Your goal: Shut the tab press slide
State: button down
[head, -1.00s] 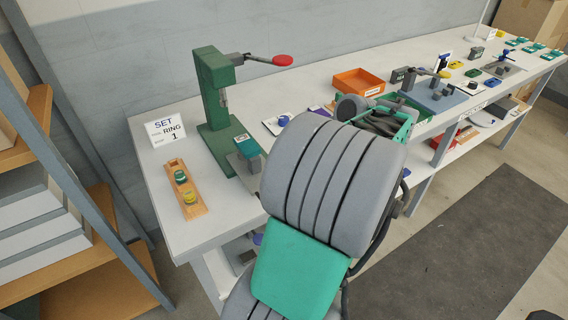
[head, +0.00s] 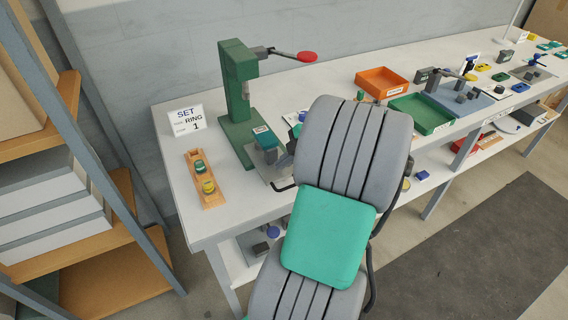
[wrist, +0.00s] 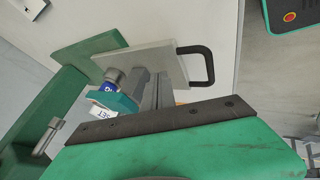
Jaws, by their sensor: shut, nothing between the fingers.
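The tab press (head: 238,95) is a green stand with a red-tipped lever (head: 306,56), at the left end of the bench. Its slide is a flat grey plate (head: 270,175) with a black handle, sticking out from the front of the green base. In the wrist view the plate (wrist: 165,58) and its black U-shaped handle (wrist: 208,66) show plainly. A teal block with a label (wrist: 112,104) is by the plate. My gripper (wrist: 150,88) is shut and empty, its grey fingers over or near the plate; contact cannot be told. My arm hides most of the gripper in the head view.
A wooden holder (head: 207,190) with a green and a yellow piece and a SET RING 1 sign (head: 186,119) stand left of the press. An orange tray (head: 382,80) and a green tray (head: 424,113) are to the right. A shelf rack stands at the far left.

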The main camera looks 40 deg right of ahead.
jog(key=w+d, duration=0.1)
jog(key=w, duration=0.2)
jog(key=w+d+b, duration=0.1)
jog(key=w, duration=0.3)
jog(key=w+d, duration=0.1)
jog(key=w, duration=0.3)
jog(key=shift+w+d, duration=0.1)
jog(key=shift+d, duration=0.05)
jog(key=shift+w+d, duration=0.1)
jog(key=shift+w, duration=0.15)
jog(key=shift+r, duration=0.1)
jog(key=shift+b, duration=0.35)
